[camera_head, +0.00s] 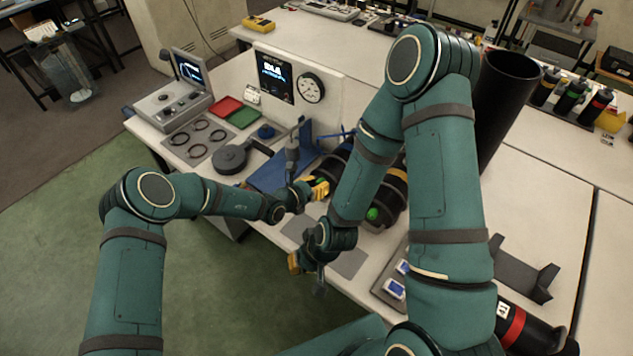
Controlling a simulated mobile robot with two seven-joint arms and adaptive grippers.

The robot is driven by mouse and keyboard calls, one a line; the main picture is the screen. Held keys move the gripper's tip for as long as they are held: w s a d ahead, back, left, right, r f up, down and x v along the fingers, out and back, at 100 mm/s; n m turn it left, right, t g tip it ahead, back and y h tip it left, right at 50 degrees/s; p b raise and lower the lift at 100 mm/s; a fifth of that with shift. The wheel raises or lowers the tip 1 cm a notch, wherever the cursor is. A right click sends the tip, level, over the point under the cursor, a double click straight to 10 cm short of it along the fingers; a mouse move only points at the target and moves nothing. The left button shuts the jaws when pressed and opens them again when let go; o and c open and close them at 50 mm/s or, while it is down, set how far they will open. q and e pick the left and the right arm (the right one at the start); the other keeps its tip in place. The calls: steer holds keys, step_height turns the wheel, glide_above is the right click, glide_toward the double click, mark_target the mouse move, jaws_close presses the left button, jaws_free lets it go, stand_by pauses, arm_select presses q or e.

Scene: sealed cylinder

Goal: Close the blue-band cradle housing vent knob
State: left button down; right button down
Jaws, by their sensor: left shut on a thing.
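The blue cradle (268,178) stands on the bench, with a dark cylinder housing (334,166) lying at its right side. Its blue band is hard to make out behind my arms. My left gripper (319,188) is at the near end of this housing, shut on what looks like the vent knob, which its fingers mostly hide. A little green shows beside the fingers. My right gripper (319,286) hangs lower, over the near edge of the bench, apart from the housing.
A second dark cylinder with a yellow band (397,174) and a green knob (373,214) lies to the right, partly behind my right arm. A tall black tube (508,100) stands behind. A gauge panel (290,80), red tray (226,106) and green tray (243,117) are at the back left.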

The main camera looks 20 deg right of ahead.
stand_by(0.4)
arm_select(q)
steer(key=c, duration=1)
jaws_free()
steer(key=shift+d, duration=0.1)
steer(key=v, duration=1.2)
steer(key=shift+s, duration=0.15)
